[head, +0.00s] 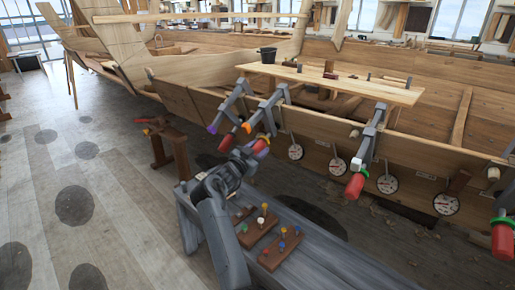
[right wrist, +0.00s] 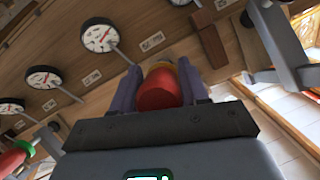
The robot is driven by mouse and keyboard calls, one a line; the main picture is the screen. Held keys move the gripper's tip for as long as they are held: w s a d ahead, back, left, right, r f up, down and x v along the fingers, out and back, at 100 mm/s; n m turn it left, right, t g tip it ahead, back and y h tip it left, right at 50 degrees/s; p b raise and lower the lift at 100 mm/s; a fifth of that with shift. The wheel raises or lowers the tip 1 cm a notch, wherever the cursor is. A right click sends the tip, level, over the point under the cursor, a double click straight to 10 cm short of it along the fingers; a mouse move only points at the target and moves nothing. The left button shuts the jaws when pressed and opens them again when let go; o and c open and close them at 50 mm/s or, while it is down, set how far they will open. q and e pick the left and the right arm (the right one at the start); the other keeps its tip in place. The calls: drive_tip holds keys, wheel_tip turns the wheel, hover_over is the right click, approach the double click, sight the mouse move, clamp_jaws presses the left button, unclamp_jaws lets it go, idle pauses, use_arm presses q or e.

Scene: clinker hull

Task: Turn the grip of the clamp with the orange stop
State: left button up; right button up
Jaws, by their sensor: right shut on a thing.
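The clamp with the orange stop (head: 247,128) hangs from the plank's edge, second from the left in the head view. Its red grip (head: 261,146) has a yellow collar and points down toward me. My right gripper (head: 252,154) is shut around this red grip. In the right wrist view the grip (right wrist: 158,90) sits between the two fingers, with the yellow collar behind it. The clamp with the purple stop (head: 212,129) is just left, with its own red grip (head: 226,144) close to my gripper. My left gripper is not in view.
Another clamp's red grip (head: 355,186), with a green collar, hangs farther right. Several round gauges (head: 337,166) line the hull planking. A grey bench (head: 325,262) with wooden peg boards (head: 280,248) stands below my right arm. A sawhorse (head: 168,150) stands left.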

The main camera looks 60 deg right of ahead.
drive_tip(key=shift+m+t+p, duration=0.45)
drive_tip(key=shift+m+t, duration=0.65)
drive_tip(key=shift+m, duration=0.1)
drive_tip(key=o, duration=1)
drive_tip(key=shift+c, duration=0.2)
drive_tip(key=shift+a, duration=0.1)
